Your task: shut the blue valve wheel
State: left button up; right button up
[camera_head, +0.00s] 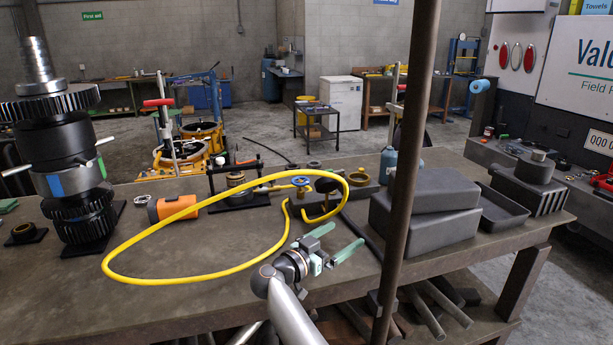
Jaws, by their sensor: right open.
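The blue valve wheel (300,182) is small and sits in the middle of the workbench, on a fitting beside the yellow hose (185,279). How far it is turned cannot be told at this size. My right gripper (347,234) is in front of the wheel and to its right, near the bench's front edge. Its green fingers are spread apart with nothing between them. It is clear of the wheel. My left gripper is not in view.
The yellow hose loops across the workbench (160,318). A dark vertical post (399,200) stands right of my right gripper. A gear stack (70,150) is at the left, an orange cylinder (173,208) behind the hose, and grey boxes (425,220) at the right.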

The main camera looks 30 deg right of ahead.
aim_at(300, 183)
jog(key=i, duration=0.9)
jog(key=i+l, duration=0.1)
jog(key=l, duration=0.35)
jog(key=i, duration=0.05)
